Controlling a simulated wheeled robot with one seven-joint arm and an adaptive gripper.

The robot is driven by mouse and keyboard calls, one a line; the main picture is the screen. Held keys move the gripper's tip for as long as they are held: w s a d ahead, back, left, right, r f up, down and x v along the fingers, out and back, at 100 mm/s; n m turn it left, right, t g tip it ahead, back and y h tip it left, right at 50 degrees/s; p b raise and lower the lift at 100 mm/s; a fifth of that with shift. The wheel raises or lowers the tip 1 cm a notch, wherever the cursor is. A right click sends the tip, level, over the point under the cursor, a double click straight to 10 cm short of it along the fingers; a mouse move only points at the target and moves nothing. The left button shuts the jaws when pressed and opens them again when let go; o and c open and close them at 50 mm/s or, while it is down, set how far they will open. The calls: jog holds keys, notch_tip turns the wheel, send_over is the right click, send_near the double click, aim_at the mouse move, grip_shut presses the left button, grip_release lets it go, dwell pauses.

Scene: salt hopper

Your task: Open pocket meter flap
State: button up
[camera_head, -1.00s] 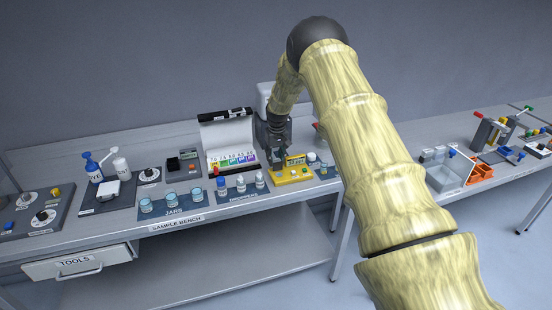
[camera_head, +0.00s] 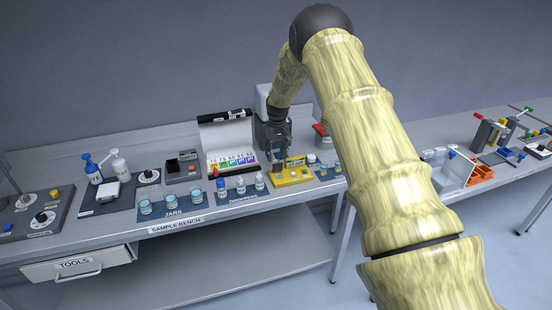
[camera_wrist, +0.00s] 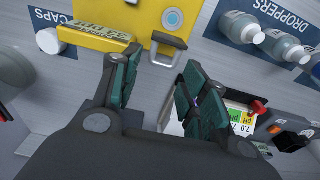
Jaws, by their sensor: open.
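The pocket meter (camera_head: 293,173) is a small yellow box near the front edge of the sample bench. In the wrist view its yellow body (camera_wrist: 88,12) is at the top, with a blue round button and a labelled strip (camera_wrist: 97,34) along one edge. A grey loop-shaped handle (camera_wrist: 168,50) sticks out from that edge. My gripper (camera_head: 281,158) is at the meter's back left side. In the wrist view my gripper (camera_wrist: 160,66) is open, its fingertips on either side of the loop, with a gap showing. I cannot tell whether either finger touches it.
A pH colour chart (camera_head: 230,158) with a white raised panel stands left of my gripper. Dropper bottles (camera_head: 240,186) and jars (camera_head: 170,200) line the front edge. A red-topped container (camera_head: 321,130) stands behind the meter.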

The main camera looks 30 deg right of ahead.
notch_tip(320, 180, up, 8)
jog(key=s, duration=0.1)
jog(key=shift+r, duration=0.25)
dwell(0.4)
